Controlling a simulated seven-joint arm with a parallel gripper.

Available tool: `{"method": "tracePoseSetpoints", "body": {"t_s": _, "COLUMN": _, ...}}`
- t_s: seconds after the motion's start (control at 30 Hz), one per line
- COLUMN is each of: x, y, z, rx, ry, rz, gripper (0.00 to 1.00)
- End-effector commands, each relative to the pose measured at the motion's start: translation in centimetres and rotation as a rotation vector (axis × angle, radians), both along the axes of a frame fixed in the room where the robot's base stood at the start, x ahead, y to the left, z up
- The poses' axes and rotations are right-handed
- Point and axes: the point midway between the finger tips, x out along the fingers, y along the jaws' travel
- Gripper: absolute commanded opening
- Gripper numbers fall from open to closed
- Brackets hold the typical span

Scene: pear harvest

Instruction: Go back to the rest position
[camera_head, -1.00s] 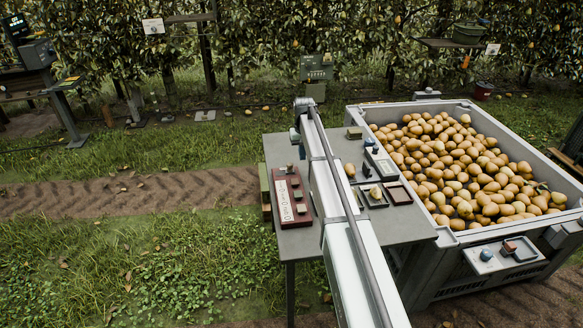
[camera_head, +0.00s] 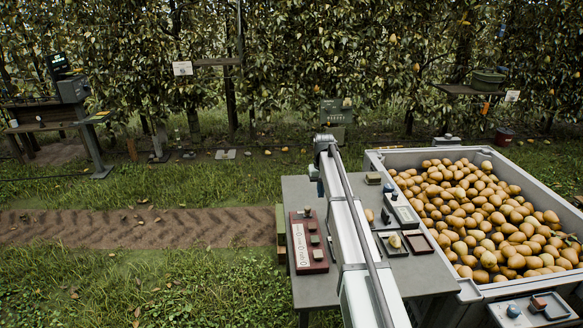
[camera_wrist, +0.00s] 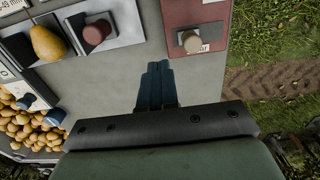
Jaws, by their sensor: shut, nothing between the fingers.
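My gripper (camera_wrist: 157,85) shows in the wrist view with its two dark fingers together and nothing between them. It is above the bare grey top of the small table (camera_head: 318,290). In the head view my arm runs over this table and hides part of its top; the fingers cannot be made out there.
On the table are a red board with small blocks (camera_head: 308,242), a dark tray holding a pear (camera_head: 394,241) and a reddish tray (camera_head: 419,242). A large grey bin (camera_head: 375,164) full of pears stands at the right. Grass is open at the left.

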Motion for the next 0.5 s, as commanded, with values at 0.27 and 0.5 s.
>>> {"method": "tracePoseSetpoints", "body": {"t_s": 0.27, "x": 0.3, "y": 9.2, "z": -5.0, "rx": 0.078, "ry": 0.053, "rz": 0.072, "gripper": 0.00}}
{"method": "tracePoseSetpoints", "body": {"t_s": 0.5, "x": -4.0, "y": 18.7, "z": -14.9, "rx": 0.060, "ry": 0.087, "rz": 0.114, "gripper": 0.00}}
